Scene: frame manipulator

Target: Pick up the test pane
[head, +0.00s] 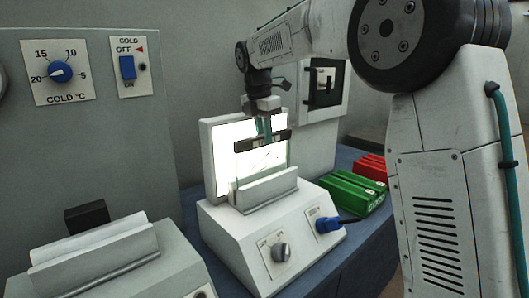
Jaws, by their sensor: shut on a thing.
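The test pane (264,163) looks like a clear sheet with a faint greenish edge and a dark bar across its top. It stands upright in front of a brightly lit panel (222,142). Its lower part is hidden behind the white front holder (266,189) of the light box. My gripper (264,127) comes down from above and is shut on the pane at its top, by the dark bar. I cannot tell whether the pane is clear of the holder's bottom.
The light box (225,230) has a knob and a blue switch (327,224). A grey cold unit (80,150) with a dial stands left, with a slotted holder (95,258) below. Green (352,192) and red (372,168) blocks lie right of the light box.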

